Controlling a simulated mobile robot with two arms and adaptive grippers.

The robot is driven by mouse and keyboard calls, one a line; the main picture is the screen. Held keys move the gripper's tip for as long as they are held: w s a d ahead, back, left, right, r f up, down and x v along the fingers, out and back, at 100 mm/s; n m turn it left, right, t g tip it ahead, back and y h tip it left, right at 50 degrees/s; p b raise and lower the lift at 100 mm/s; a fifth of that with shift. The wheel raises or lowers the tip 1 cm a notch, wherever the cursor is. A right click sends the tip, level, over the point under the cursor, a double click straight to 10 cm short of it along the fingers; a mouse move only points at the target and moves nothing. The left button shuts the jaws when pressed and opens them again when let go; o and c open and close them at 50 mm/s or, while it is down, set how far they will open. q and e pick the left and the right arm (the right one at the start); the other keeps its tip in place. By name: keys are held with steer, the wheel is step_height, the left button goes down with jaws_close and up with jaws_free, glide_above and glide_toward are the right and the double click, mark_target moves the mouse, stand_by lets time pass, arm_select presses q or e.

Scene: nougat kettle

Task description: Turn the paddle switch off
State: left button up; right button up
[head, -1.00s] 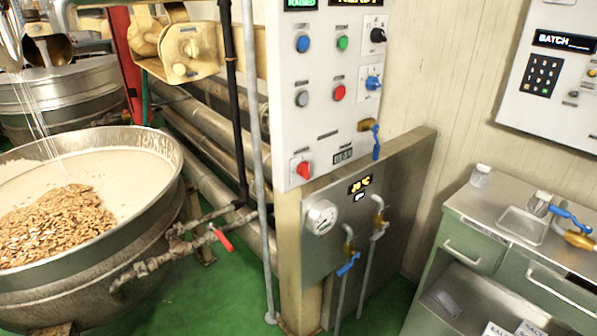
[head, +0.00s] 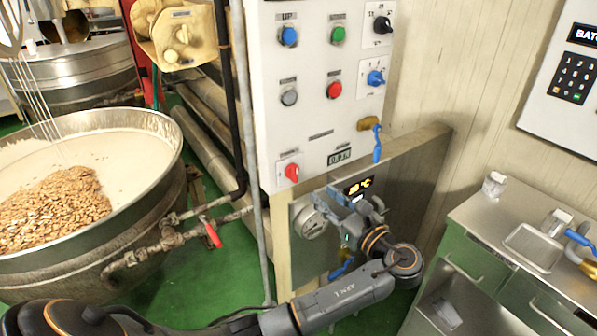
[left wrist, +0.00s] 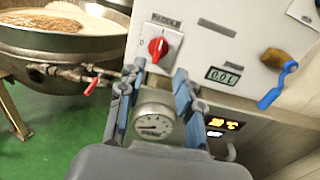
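A red rotary switch (head: 291,172) on a white plate sits at the lower left of the white control panel (head: 318,110). In the left wrist view the red knob (left wrist: 157,47) stands nearly upright, slightly tilted. My left gripper (head: 338,205) is below the switch, in front of the steel box with the round gauge. In the left wrist view its two blue-grey fingers (left wrist: 157,78) are apart and empty, the knob showing just beyond and between their tips. My right gripper is out of view.
A round gauge (left wrist: 153,124) shows between the fingers. A blue-handled valve (head: 376,142) hangs right of the switch. A grey vertical pipe (head: 247,130) runs left of the panel. The kettle (head: 90,250) fills the left; a steel counter (head: 480,215) stands right.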

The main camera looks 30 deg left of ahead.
mark_target(297, 172)
arm_select(q)
steer(key=p+x, duration=0.1)
steer(key=x, duration=1)
steer(key=shift+w+a+p, duration=0.2)
steer(key=shift+a+p, duration=0.1)
steer(key=shift+a, duration=0.05)
steer(key=shift+c, duration=0.2)
jaws_close()
